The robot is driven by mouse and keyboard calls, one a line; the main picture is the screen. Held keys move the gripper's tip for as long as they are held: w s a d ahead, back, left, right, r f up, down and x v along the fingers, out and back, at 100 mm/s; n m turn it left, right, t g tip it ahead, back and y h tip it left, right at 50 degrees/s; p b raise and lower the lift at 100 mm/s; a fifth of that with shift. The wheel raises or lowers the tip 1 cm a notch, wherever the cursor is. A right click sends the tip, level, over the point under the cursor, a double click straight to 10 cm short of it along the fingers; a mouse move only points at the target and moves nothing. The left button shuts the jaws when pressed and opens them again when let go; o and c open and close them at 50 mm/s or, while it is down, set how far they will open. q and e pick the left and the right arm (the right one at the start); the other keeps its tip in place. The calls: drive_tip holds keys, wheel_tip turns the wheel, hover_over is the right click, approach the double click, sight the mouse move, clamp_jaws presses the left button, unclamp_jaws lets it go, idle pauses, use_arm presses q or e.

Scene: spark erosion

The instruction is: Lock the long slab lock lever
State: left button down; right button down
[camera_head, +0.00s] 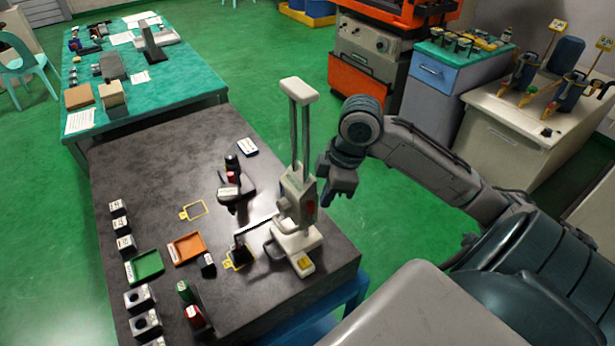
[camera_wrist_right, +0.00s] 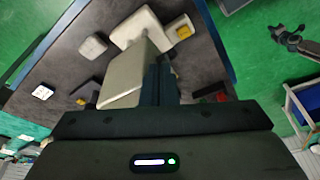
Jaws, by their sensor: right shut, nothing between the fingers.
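A tall cream-coloured measuring stand (camera_head: 296,190) with two upright columns stands on the dark table near its right edge. Its thin arm reaches left over a small black block in a yellow outline. A small red part (camera_head: 310,207) shows on the stand's body; I cannot tell for sure that it is the long slab lock lever. My right gripper (camera_head: 328,199) is just right of the stand, shut and empty, pointing down. In the right wrist view the stand (camera_wrist_right: 125,85) is close to my gripper fingers (camera_wrist_right: 166,82); contact cannot be told. My left gripper is out of view.
The dark table (camera_head: 140,190) also holds a green tray (camera_head: 145,267), an orange tray (camera_head: 187,248), a dark stand with a red part (camera_head: 232,183) and several small labelled blocks. A teal table (camera_head: 185,75) stands behind. Cabinets (camera_head: 440,75) stand behind my right arm.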

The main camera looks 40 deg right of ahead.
sight(310, 212)
drive_tip(key=shift+a, duration=0.1)
drive_tip(key=shift+w+a+f, duration=0.1)
drive_tip(key=shift+a+f, duration=0.35)
drive_tip(key=shift+a, duration=0.5)
drive_tip(key=shift+a+f+p, duration=0.55)
drive_tip(key=shift+a+f, duration=0.05)
drive_tip(key=shift+f, duration=0.1)
drive_tip(key=shift+a+f, duration=0.15)
drive_tip(key=shift+f, duration=0.25)
idle(0.8)
drive_tip(key=shift+p, duration=0.35)
